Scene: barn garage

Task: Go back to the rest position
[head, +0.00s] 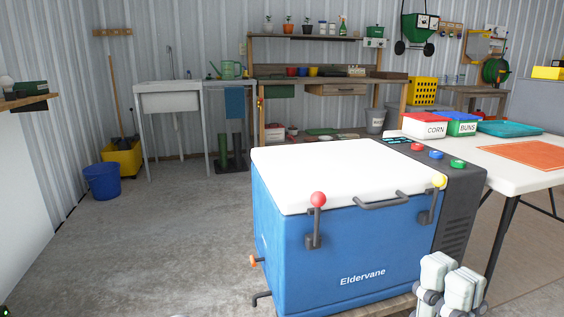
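My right gripper (451,268) is at the bottom right, in front of the blue cooler's right corner. Its two pale fingers point up and lie close together, with nothing seen between them. Of my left gripper, at most a pale sliver (178,315) shows at the bottom edge, too little to tell its state. The blue cooler (345,255), marked Eldervane, stands in front of me with its white lid (345,175) down. It has a red-knobbed latch (317,200), a yellow-knobbed latch (439,182) and a dark handle (385,202) at the front.
A white table (510,172) at the right bears a red CORN box (424,125), a blue BUNS box (460,128), a teal tray (508,128) and an orange mat (535,152). A sink (168,98) and a workbench (385,77) line the back wall.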

